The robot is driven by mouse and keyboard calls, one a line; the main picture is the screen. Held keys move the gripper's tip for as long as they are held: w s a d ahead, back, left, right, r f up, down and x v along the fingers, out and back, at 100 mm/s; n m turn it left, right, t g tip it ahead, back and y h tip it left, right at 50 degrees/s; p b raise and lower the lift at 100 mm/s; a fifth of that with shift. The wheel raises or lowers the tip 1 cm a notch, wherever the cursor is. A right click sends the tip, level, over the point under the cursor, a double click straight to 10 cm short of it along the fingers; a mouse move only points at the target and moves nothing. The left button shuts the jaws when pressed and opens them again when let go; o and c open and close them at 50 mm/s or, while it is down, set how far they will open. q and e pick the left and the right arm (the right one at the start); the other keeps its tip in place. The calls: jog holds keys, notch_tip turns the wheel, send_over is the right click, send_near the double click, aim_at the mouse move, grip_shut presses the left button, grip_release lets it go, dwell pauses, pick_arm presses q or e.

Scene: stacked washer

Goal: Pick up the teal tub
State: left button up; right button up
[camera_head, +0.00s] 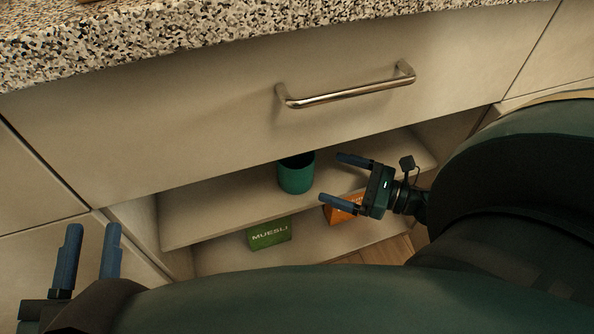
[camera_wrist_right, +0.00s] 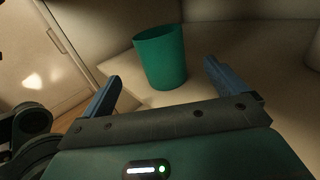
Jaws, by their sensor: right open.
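The teal tub (camera_head: 296,176) stands upright on the upper open shelf below the drawer. In the right wrist view the tub (camera_wrist_right: 160,58) is ahead of my fingers, between their directions, and its open top shows. My right gripper (camera_head: 345,179) is open and empty, to the right of the tub and apart from it. In the wrist view its two fingers (camera_wrist_right: 160,85) are spread wide. My left gripper (camera_head: 92,240) is at the lower left, away from the shelf, with its fingers apart and nothing between them.
A green muesli box (camera_head: 269,233) and an orange box (camera_head: 344,209) sit on the lower shelf. The orange box is partly hidden behind my right gripper. A drawer with a metal handle (camera_head: 345,91) and a speckled countertop (camera_head: 200,36) overhang the shelf (camera_head: 215,208).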

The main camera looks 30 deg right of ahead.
aim_at(299, 167)
jog(key=x, duration=0.5)
jog(key=shift+f+b, duration=0.1)
jog(key=shift+b, duration=0.25)
jog(key=x, duration=0.2)
jog(key=b+x, duration=0.1)
jog(key=shift+w+a+f, duration=0.15)
jog(key=shift+w+f, duration=0.2)
jog(key=shift+w, duration=0.05)
jog(key=shift+w+a, duration=0.35)
jog(key=shift+w, duration=0.05)
pick_arm(q)
jog(key=r+m, duration=0.1)
jog(key=w+r+m+t+h, duration=0.1)
jog(key=shift+a+r+h, duration=0.2)
jog(key=shift+r+h, duration=0.1)
jog(key=shift+r, duration=0.1)
pick_arm(e)
jog(key=shift+c, duration=0.6)
jog(key=c, duration=1)
jog(key=shift+r, duration=0.1)
